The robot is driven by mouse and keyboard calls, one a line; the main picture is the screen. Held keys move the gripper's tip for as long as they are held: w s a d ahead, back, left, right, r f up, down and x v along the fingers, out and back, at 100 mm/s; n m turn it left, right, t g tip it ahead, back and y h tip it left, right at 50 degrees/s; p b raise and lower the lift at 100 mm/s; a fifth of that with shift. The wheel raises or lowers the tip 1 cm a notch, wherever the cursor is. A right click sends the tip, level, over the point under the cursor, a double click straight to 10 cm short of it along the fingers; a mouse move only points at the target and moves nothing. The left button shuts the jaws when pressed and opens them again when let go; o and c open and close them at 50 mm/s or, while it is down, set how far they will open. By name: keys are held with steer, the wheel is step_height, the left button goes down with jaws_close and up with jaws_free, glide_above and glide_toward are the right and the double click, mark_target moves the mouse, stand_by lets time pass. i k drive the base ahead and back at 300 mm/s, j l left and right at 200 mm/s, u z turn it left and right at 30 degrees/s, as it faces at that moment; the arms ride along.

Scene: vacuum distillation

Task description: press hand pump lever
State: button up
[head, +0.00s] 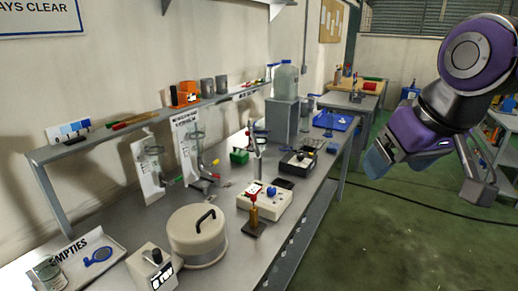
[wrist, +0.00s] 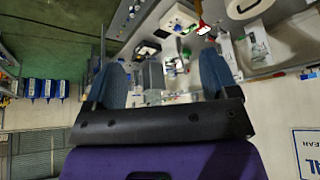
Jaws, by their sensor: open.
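What looks like the hand pump (head: 254,214) is a small brass cylinder on a dark base, with a red part on top. It stands upright at the front edge of the bench, in front of a white box with a blue knob (head: 271,192). I cannot clearly make out its lever. My gripper (head: 378,160) is up in the air to the right of the bench, over the green floor, well apart from the pump. In the wrist view my gripper (wrist: 163,82) shows two blue fingers spread apart with nothing held between them.
A raised shelf (head: 130,130) runs along the wall. The floor (head: 370,235) right of the bench is clear.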

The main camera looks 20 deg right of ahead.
mark_target(251, 150)
steer(key=i+l+u, duration=0.1)
steer(key=l, duration=0.4)
steer(key=i+l+u, duration=0.15)
steer(key=l, duration=0.4)
steer(key=i+l+u, duration=0.1)
steer(key=l, duration=0.45)
steer(key=i+l+u, duration=0.15)
steer(key=l, duration=0.2)
steer(key=i+l+u, duration=0.3)
steer(key=l, duration=0.45)
steer(key=i+l+u, duration=0.15)
steer(key=l, duration=0.25)
steer(key=i+l+u, duration=0.1)
steer(key=i, duration=0.2)
steer(key=i+l+u, duration=0.1)
steer(key=i, duration=0.2)
